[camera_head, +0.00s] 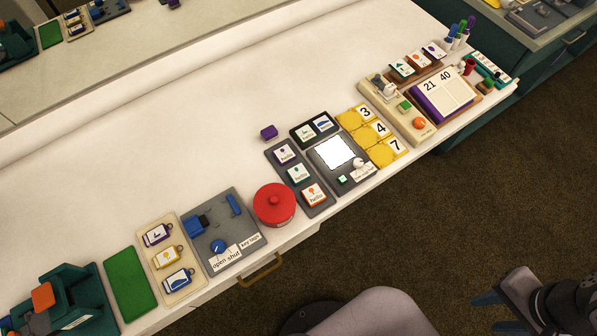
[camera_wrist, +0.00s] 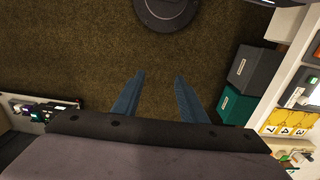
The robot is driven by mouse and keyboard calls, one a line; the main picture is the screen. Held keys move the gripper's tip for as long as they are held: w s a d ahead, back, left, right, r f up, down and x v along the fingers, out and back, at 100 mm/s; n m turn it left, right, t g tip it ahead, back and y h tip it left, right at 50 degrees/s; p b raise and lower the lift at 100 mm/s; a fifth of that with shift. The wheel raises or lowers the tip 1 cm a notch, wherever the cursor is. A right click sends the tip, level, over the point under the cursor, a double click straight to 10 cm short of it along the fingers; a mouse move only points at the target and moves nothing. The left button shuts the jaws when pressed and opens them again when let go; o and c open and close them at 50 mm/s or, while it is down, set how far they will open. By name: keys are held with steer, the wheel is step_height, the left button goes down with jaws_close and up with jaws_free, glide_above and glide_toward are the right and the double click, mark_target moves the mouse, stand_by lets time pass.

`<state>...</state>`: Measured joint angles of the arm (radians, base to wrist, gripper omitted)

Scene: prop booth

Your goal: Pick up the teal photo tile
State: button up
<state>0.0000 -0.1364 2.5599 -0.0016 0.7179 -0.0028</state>
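Several small picture tiles lie on the long white counter in the head view. A teal-edged tile (camera_head: 402,68) stands at the left of a wooden rack, beside an orange tile (camera_head: 418,59) and a purple tile (camera_head: 434,50). Another teal-green tile (camera_head: 299,174) marked "hello" lies in the grey tray between purple and orange ones. I cannot tell for sure which is the photo tile. My gripper (camera_head: 496,312) is over the brown floor at the lower right, away from the counter. In the wrist view its blue fingers (camera_wrist: 157,80) are apart with nothing between them.
A red round pot (camera_head: 274,204), yellow number tiles (camera_head: 380,129) and a calendar board (camera_head: 442,96) crowd the counter's front. The counter's back strip is clear. Dark and teal boxes (camera_wrist: 238,108) stand near the counter in the wrist view.

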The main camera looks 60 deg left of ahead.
stand_by(0.4)
steer(key=shift+o, duration=1.1)
